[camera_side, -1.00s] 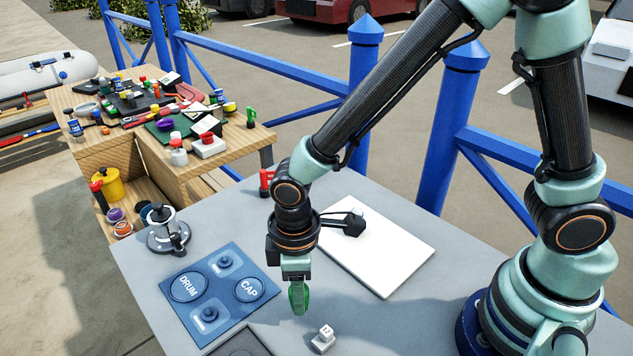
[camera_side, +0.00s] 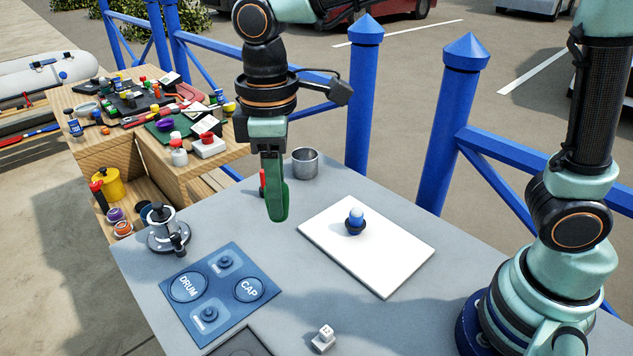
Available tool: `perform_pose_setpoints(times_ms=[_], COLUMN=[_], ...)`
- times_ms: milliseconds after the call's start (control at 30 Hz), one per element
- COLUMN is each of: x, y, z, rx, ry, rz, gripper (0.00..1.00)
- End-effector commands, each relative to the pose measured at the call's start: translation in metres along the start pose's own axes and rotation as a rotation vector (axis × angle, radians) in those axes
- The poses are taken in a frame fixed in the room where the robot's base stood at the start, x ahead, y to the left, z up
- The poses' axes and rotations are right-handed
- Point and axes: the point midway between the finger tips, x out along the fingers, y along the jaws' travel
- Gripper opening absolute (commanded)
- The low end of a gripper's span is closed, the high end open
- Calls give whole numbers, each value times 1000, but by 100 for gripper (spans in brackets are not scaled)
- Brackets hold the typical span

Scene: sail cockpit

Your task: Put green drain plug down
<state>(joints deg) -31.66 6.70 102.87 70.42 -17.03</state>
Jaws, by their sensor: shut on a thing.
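My gripper (camera_side: 273,180) is at upper centre, pointing down, well above the grey table. It is shut on a green piece, which I take as the green drain plug (camera_side: 279,208). The green piece shows at the tips, hanging upright, apart from the table. Its upper part blends with the green fingers, so its full shape is hard to tell. A white board (camera_side: 390,255) lies to the right, on the table.
A blue knob-like piece with a white top (camera_side: 355,222) stands on the white board. A metal cup (camera_side: 306,163) stands behind. A blue panel (camera_side: 235,310) and a winch-like fitting (camera_side: 168,232) are at left. A small white block (camera_side: 324,338) lies in front.

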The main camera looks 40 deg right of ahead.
Motion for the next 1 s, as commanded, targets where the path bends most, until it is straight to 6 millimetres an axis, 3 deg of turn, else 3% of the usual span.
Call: perform_pose_setpoints(times_ms=[200, 400, 533, 633, 1000], x=[0, 2, 7, 21, 111], y=[69, 110, 121, 122, 121], z=[-26, -35, -36, -36, -36], rx=[43, 61, 64, 64, 64], ry=[-3, -2, -2, -4, -6], rz=[-1, -1, -1, -2, -3], gripper=[0, 0, 0, 0, 0])
